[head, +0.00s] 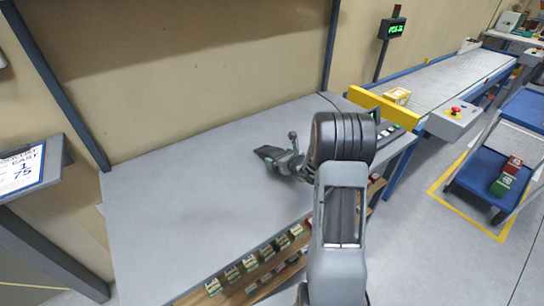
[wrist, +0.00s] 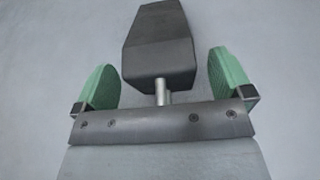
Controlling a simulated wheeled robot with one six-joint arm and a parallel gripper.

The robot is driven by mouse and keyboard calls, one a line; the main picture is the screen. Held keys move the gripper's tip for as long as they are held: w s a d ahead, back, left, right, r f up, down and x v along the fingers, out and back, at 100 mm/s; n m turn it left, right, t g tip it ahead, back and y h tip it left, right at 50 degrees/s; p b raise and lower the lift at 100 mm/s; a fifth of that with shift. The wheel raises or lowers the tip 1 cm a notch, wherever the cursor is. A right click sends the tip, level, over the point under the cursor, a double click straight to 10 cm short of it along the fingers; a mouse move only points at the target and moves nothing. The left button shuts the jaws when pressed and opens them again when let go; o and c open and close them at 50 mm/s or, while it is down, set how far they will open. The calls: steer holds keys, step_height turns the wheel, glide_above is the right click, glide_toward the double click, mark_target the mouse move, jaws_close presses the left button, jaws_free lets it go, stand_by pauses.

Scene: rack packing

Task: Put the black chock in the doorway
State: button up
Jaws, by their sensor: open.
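The black chock (head: 268,153) lies on the grey table in the head view, just beyond the tip of my gripper (head: 281,161). In the wrist view the chock (wrist: 158,45) is a dark, tapered block, in line with the gap between the green finger pads of my gripper (wrist: 163,78). The pads are wide apart, with space on both sides of the chock. A short light grey post shows between the chock and the gripper body. I cannot make out a doorway in either view.
Several small boxes (head: 250,262) stand in a rack along the table's front edge. The table (head: 180,190) is clear to the left. A conveyor (head: 440,80) with a yellow box (head: 397,95) and yellow bar is at right. A blue cart (head: 490,181) holds red and green boxes.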

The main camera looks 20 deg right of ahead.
steer(key=shift+r, duration=0.1)
steer(key=c, duration=1.5)
steer(key=shift+r, duration=0.45)
step_height(320, 180, up, 3)
steer(key=shift+f, duration=0.15)
steer(key=s+a+r, duration=0.3)
steer(key=s+r, duration=0.7)
steer(key=s, duration=0.3)
steer(key=shift+n+y, duration=0.6)
steer(key=shift+y, duration=0.1)
steer(key=w+a+f+p, duration=0.1)
steer(key=w+a, duration=0.1)
steer(key=a, duration=0.2)
steer(key=w+a+f+p, duration=0.1)
steer(key=w+a, duration=0.1)
steer(key=a, duration=0.2)
steer(key=w+a+f+p, duration=0.2)
steer(key=a, duration=0.2)
steer(key=shift+a, duration=0.25)
